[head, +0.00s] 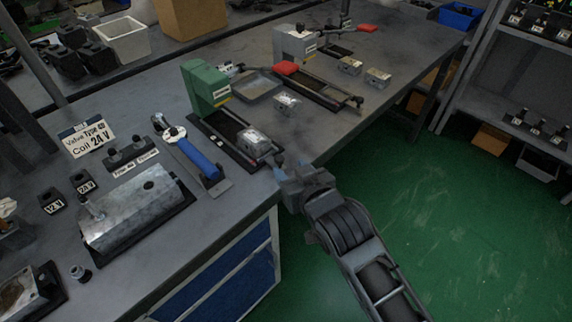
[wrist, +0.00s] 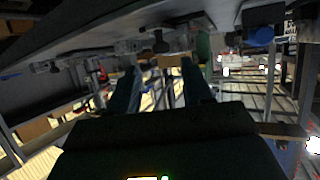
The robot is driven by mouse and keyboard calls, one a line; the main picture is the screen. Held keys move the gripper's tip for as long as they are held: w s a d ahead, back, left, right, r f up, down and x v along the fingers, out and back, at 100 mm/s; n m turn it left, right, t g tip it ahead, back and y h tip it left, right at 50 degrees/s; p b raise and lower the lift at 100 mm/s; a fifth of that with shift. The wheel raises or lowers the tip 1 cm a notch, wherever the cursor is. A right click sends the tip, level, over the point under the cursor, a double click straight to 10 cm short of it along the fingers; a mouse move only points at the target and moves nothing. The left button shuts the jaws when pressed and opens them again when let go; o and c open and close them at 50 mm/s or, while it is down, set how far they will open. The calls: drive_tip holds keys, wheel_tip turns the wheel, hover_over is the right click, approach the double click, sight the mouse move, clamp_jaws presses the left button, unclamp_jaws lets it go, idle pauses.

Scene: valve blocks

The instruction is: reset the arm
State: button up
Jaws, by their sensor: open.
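My arm reaches up from the lower right in the head view. My gripper (head: 279,170) is at the front edge of the workbench (head: 330,140), just right of a small metal valve block (head: 253,140) on a dark fixture. In the wrist view my gripper (wrist: 160,82) has its two dark fingers spread apart with nothing between them. That view looks tilted along the bench's edge, and the bench surface fills its top left.
A green press (head: 205,87), a blue-handled tool (head: 195,158) and a large metal block (head: 135,215) stand on the bench. Loose metal blocks (head: 349,65) lie farther back. A shelf (head: 500,70) stands at the right. Green floor (head: 450,210) between is clear.

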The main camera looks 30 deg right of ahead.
drive_tip(key=shift+v, duration=1)
drive_tip(key=s+f+y, duration=0.1)
drive_tip(key=s, duration=1.8)
drive_tip(key=s+r, duration=0.5)
drive_tip(key=s, duration=0.3)
drive_tip(key=s+r+t, duration=0.1)
drive_tip(key=s+r, duration=0.4)
drive_tip(key=s, duration=0.4)
drive_tip(key=shift+d+n, duration=0.35)
drive_tip(key=shift+n, duration=0.05)
